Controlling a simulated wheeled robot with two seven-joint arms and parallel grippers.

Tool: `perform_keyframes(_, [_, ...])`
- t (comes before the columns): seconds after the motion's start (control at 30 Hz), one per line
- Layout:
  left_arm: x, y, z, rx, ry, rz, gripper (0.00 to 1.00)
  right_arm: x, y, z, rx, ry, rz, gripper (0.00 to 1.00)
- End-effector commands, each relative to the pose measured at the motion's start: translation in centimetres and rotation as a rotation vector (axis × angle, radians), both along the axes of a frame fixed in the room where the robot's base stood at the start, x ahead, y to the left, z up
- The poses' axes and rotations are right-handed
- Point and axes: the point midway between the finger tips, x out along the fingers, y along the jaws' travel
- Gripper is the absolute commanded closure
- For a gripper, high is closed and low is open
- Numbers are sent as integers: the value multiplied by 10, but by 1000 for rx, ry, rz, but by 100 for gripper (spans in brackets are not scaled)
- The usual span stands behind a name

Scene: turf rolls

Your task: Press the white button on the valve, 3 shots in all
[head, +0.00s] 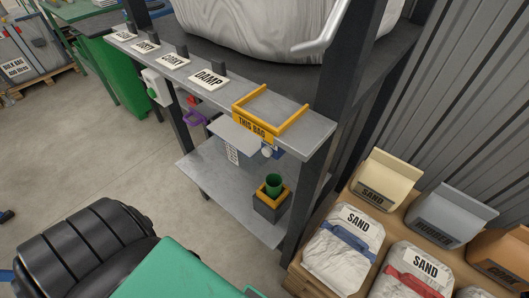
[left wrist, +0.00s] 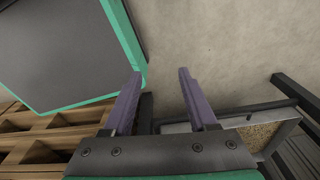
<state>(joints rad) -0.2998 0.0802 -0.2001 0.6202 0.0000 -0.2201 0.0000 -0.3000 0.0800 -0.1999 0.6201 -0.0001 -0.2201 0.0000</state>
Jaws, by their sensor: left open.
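A small white round part (head: 267,151), which looks like the valve's button, shows under the shelf edge below the yellow "THIS BAG" frame (head: 254,132). A blue part (head: 278,154) is beside it; the rest of the valve is hidden or too small to tell. A green cup (head: 273,186) stands below in a dark holder with a yellow rim (head: 270,204). My left gripper (left wrist: 160,72) shows in the left wrist view, with two purple fingers apart and nothing between them. The button is not in that view. My right gripper is in neither view.
A grey stand (head: 225,105) carries label plates and a big white bag (head: 255,25). A lower shelf (head: 225,180) holds the cup. Sand bags (head: 345,235) crowd the right. Bare floor (head: 100,150) lies left. Pallet wood (left wrist: 45,145) shows in the left wrist view.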

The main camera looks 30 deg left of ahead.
Motion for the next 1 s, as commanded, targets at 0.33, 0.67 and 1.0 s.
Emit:
perform_keyframes(0.33, [0, 0, 0, 0, 0, 0, 100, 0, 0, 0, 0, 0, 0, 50])
perform_keyframes(0.67, [0, 0, 0, 0, 0, 0, 100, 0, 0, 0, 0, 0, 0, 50])
perform_keyframes(1.0, [0, 0, 0, 0, 0, 0, 100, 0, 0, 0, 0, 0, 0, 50])
